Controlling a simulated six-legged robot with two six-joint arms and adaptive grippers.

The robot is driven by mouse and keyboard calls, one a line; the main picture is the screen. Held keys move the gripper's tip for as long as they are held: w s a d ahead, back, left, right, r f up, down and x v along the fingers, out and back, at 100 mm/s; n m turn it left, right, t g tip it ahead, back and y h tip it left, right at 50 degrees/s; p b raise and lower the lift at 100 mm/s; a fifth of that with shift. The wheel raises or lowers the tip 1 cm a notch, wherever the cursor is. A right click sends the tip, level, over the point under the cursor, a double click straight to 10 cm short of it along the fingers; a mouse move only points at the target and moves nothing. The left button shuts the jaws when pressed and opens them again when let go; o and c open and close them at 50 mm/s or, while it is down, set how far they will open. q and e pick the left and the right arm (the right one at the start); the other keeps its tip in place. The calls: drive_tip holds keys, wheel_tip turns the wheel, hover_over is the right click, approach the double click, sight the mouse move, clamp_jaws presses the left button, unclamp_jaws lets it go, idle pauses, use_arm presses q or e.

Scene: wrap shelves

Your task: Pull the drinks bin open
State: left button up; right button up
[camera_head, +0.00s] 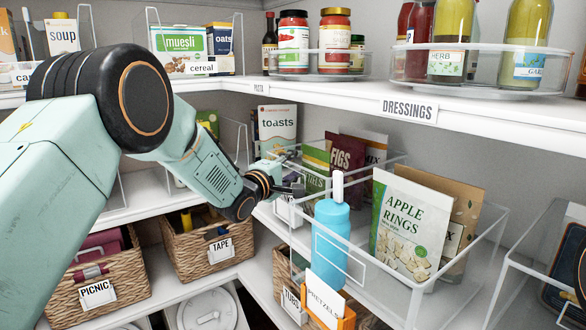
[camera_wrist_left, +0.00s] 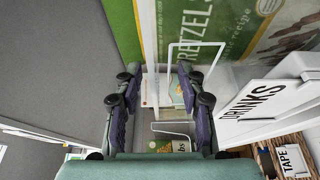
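A white label reading DRINKS (camera_wrist_left: 255,108) shows at the right in the left wrist view. A clear, white-edged handle loop (camera_wrist_left: 198,43) stands ahead of my left gripper (camera_wrist_left: 160,95), partly behind its right finger. The two dark fingers are apart, with no object clearly held between them. I cannot tell whether they touch the loop. In the head view my left gripper (camera_head: 292,176) is at the shelf corner, beside clear bins. It hides part of what lies behind it, and the drinks label is not readable there. My right gripper is not in view.
TAPE (camera_head: 205,247) and PICNIC (camera_head: 78,297) baskets sit below. The dressings shelf edge (camera_head: 440,112) runs above.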

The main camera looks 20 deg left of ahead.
use_arm(q)
drive_tip(key=shift+d, duration=0.1)
drive_tip(key=shift+c, duration=0.4)
drive_tip(key=shift+c, duration=0.7)
clamp_jaws()
